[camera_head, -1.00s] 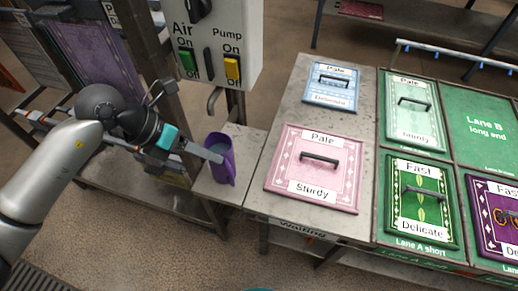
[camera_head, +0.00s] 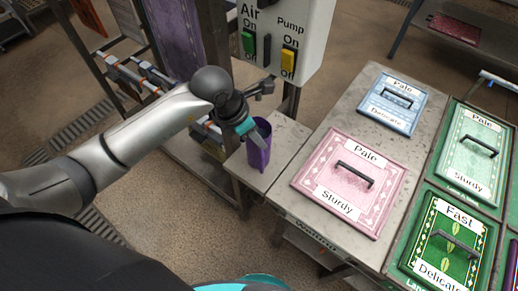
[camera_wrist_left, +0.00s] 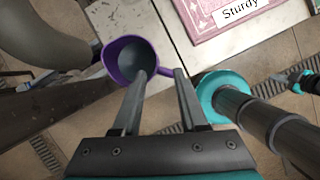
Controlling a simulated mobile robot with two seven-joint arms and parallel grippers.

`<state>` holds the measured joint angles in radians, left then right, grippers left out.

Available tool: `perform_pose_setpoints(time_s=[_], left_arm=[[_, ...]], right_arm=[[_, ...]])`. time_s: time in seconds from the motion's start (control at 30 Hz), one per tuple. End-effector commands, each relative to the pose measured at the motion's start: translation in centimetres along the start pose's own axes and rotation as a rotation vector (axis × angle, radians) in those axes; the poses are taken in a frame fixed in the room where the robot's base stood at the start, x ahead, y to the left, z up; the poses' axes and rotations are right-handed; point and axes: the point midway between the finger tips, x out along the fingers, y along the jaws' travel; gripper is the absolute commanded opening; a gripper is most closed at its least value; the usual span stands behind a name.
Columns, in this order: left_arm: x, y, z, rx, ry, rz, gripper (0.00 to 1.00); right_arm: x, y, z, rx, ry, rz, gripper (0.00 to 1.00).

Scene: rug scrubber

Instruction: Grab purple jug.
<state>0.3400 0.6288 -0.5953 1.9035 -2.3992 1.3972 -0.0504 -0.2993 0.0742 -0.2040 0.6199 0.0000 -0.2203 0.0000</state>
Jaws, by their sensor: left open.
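The purple jug (camera_head: 259,150) stands upright on the left end of the grey table, below the control box. My left gripper (camera_head: 262,138) is open at the jug's rim, its arm coming in from the left. In the left wrist view I look down into the jug (camera_wrist_left: 118,57). There the left finger overlaps the jug's mouth and the right finger lies outside it. A purple part of the jug shows between the fingertips (camera_wrist_left: 163,73). I cannot tell whether the fingers touch it.
The control box (camera_head: 285,40) with Air and Pump switches hangs just behind the jug. A pink board (camera_head: 318,182) with a handle lies to its right, a blue board (camera_head: 376,108) beyond. A purple rug (camera_head: 176,35) hangs at the back left.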

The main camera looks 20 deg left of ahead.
Motion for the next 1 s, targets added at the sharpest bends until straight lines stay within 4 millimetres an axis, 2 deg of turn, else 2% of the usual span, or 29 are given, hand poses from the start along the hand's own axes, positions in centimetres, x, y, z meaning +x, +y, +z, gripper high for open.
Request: perform_pose_setpoints(time_s=[0.13,0.5,0.8,1.0], left_arm=[[0.9,0.1,0.2,-0.001,-0.001,-0.002,0.43],[4.9,0.6,0.6,-0.001,0.000,-0.002,0.43],[5.2,0.6,0.6,0.001,0.000,0.000,0.43],[5.2,0.6,0.6,0.000,0.000,0.000,0.21]], right_arm=[[-0.1,0.4,0.1,0.000,-0.001,0.005,0.00],[0.0,0.6,0.2,0.003,-0.002,0.008,0.00],[0.0,0.6,0.2,0.003,-0.002,0.008,0.00],[0.0,0.6,0.2,0.003,-0.002,0.008,0.00]])
